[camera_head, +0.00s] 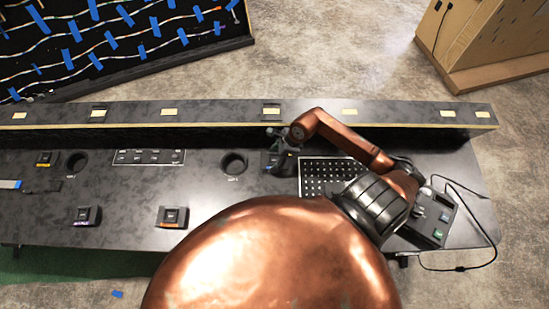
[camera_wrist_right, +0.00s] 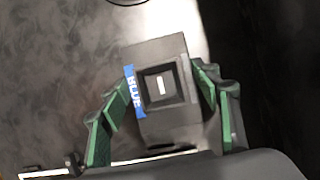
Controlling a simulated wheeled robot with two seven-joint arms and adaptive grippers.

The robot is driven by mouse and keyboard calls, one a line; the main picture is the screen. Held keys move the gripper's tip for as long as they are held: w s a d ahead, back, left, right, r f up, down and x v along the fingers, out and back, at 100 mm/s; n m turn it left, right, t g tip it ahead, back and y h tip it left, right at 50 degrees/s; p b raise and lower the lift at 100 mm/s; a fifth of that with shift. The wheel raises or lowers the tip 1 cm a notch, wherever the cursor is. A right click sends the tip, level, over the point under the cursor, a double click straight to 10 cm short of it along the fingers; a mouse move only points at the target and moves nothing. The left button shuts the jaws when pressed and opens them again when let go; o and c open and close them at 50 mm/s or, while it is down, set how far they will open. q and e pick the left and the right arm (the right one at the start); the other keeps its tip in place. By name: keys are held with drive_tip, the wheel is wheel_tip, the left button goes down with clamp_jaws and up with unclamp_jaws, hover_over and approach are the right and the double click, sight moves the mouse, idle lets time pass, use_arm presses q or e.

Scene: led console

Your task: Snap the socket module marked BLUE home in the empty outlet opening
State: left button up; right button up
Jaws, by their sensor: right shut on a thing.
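The socket module marked BLUE (camera_wrist_right: 163,90) is a dark grey block with a blue label along its left side and a square black recess with a white mark. My right gripper (camera_wrist_right: 163,100) has its green-padded fingers on either side of it and is shut on it. In the head view, my right gripper (camera_head: 277,140) is in front of the back ledge (camera_head: 220,119), near a dark block (camera_head: 270,161) on the console. Whether that block is the held module is unclear. My left gripper is out of view.
Modules with purple (camera_head: 85,216) and orange (camera_head: 172,217) labels stand on the console front. Two round holes (camera_head: 233,163) and a dotted black panel (camera_head: 325,175) lie in its top. A cabled box (camera_head: 435,220) sits at right. My copper body hides the lower middle.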

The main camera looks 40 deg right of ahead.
drive_tip(key=shift+f+b, duration=0.5)
drive_tip(key=shift+f, duration=0.2)
idle(0.8)
drive_tip(key=o, duration=1.4)
drive_tip(key=shift+c, duration=0.2)
drive_tip(key=shift+v, duration=3.75)
drive_tip(key=shift+s, duration=0.1)
